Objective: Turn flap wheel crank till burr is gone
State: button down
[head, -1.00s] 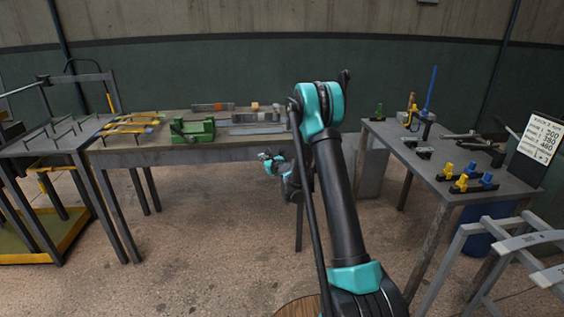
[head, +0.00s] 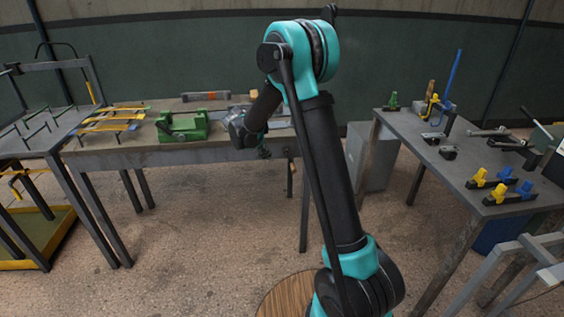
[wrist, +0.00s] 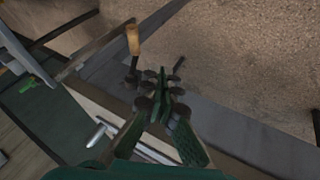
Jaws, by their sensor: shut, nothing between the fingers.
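A crank with a wooden handle (wrist: 133,40) and a dark metal arm shows in the wrist view, just beyond and left of my fingertips. A small brownish upright piece below the middle table's front edge in the head view may be the same handle. My gripper (wrist: 162,88) is shut and empty, apart from the wooden handle. In the head view my gripper (head: 264,152) is small and dark at the table's front edge. The flap wheel and the burr cannot be made out; my arm hides part of the table.
The middle table (head: 95,150) bears a green vise-like tool (head: 183,127). A left rack (head: 40,145) holds rods and yellow bars. The right table (head: 470,180) carries yellow and blue clamps (head: 500,190). A wooden round top (head: 283,298) stands close in front. Open floor lies between the tables.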

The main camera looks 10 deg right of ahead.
jog(key=w+d+f, duration=0.3)
jog(key=d+f, duration=0.5)
jog(key=shift+w+d+f, duration=0.25)
jog(key=shift+f, duration=0.1)
